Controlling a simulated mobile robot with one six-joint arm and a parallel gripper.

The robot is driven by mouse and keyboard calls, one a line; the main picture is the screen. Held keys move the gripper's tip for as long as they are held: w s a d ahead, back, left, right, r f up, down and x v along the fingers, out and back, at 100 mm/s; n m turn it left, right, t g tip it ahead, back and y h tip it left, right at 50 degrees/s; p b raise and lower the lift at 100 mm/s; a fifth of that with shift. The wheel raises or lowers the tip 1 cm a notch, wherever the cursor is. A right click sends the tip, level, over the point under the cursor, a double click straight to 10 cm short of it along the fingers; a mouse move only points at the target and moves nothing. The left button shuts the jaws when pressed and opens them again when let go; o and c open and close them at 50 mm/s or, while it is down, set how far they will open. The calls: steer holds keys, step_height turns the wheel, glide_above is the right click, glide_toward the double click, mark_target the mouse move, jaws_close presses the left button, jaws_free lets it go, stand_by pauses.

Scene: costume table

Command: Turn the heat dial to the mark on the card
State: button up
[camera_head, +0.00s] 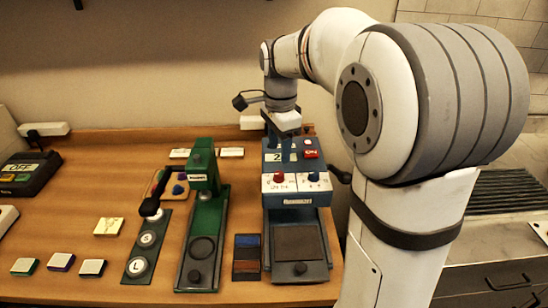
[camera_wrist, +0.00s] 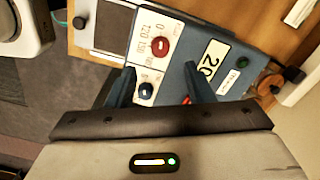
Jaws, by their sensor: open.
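The blue press (camera_head: 297,222) stands upright at the right of the table. Its white panel carries a red dial (camera_head: 279,177) and a blue dial (camera_head: 313,176) with printed scales. In the wrist view the red dial (camera_wrist: 160,47) has numbers beside it, and the dark blue dial (camera_wrist: 146,90) is near my left finger. A pale display (camera_wrist: 208,63) on the press reads 20. My gripper (camera_wrist: 159,70) is open and empty above the press; its fingers straddle part of the panel, and contact cannot be told. A pale yellow card (camera_head: 108,227) lies on the table; its marking is too small to read.
A green press (camera_head: 204,230) stands just left of the blue one. A red button (camera_head: 311,154) sits near my gripper. Several small pads (camera_head: 61,262) lie at the front left, and a dark device marked OFF (camera_head: 26,174) is at far left.

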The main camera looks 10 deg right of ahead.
mark_target(279, 173)
step_height(279, 173, down, 8)
steer(key=shift+r+p, duration=0.2)
steer(key=shift+p, duration=0.15)
steer(key=shift+c, duration=0.3)
steer(key=c, duration=0.9)
